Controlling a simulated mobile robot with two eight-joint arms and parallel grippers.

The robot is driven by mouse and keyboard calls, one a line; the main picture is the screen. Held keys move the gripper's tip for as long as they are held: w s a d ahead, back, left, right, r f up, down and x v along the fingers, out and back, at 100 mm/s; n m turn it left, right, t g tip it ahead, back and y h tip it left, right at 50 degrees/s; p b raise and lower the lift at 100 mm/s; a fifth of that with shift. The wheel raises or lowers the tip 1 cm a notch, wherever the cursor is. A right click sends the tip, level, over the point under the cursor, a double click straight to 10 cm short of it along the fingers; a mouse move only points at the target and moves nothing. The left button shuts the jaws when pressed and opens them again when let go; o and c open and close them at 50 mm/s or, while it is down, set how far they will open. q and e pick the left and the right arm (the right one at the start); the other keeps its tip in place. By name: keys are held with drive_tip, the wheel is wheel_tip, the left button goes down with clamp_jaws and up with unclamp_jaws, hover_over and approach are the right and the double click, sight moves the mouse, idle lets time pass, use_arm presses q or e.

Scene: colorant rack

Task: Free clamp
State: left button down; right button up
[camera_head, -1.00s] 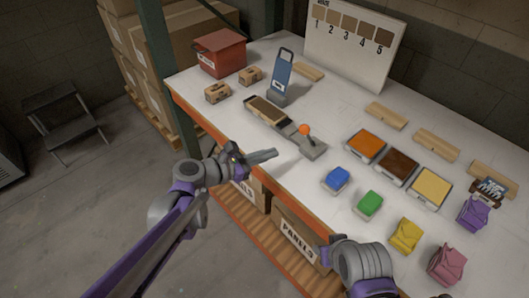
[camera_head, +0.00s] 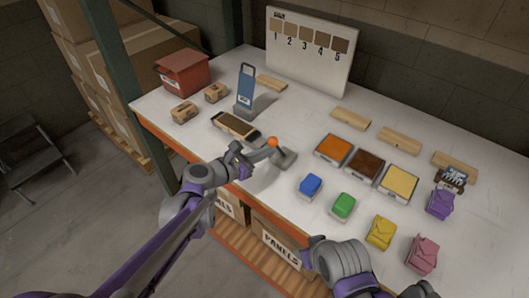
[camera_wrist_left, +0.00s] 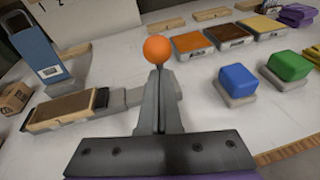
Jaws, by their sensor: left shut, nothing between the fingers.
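The clamp has a grey base (camera_head: 285,158) and an orange ball knob (camera_head: 273,142). The knob also shows in the left wrist view (camera_wrist_left: 157,49). A brown panel (camera_head: 236,123) lies in the holder at the clamp's left end. My left gripper (camera_head: 270,151) is shut and empty, with its fingertips close to the knob. In the left wrist view its fingers point at the knob and hide part of the clamp lever behind them. I cannot tell whether they touch the knob.
A blue upright stand (camera_head: 246,85) rises behind the panel. A red box (camera_head: 185,73) and small cartons (camera_head: 184,113) sit at the left. Blue (camera_head: 311,184) and green (camera_head: 343,205) blocks stand right of the clamp. Colour trays, such as the orange one (camera_head: 333,148), lie beyond them.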

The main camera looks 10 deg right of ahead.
sight(271, 143)
use_arm(q)
drive_tip(key=shift+r, duration=0.15)
use_arm(e)
drive_tip(key=shift+r, duration=0.1)
use_arm(q)
drive_tip(key=shift+w+d+r+g+y, duration=0.2)
drive_tip(key=shift+g+y, duration=0.1)
drive_tip(key=shift+g, duration=0.1)
use_arm(e)
drive_tip(key=shift+r, duration=0.1)
use_arm(q)
drive_tip(key=shift+w+d+r+g+y+p, duration=0.4)
drive_tip(key=shift+d+r+y+p, duration=0.2)
drive_tip(key=shift+r+y, duration=0.2)
drive_tip(key=w+d+r+g+y+p, duration=0.1)
drive_tip(key=w+d+g+y+p, duration=0.1)
drive_tip(key=w+d, duration=0.4)
drive_tip(key=shift+d+n+g+y, duration=0.3)
drive_tip(key=shift+d+g+y, duration=0.2)
drive_tip(key=shift+d+y, duration=0.5)
use_arm(e)
drive_tip(key=r, duration=0.1)
drive_tip(key=w+r, duration=0.1)
drive_tip(key=w+d+r, duration=0.1)
drive_tip(key=r, duration=0.1)
drive_tip(key=shift+w, duration=0.15)
use_arm(q)
drive_tip(key=shift+r, duration=0.15)
drive_tip(key=shift+a, duration=0.1)
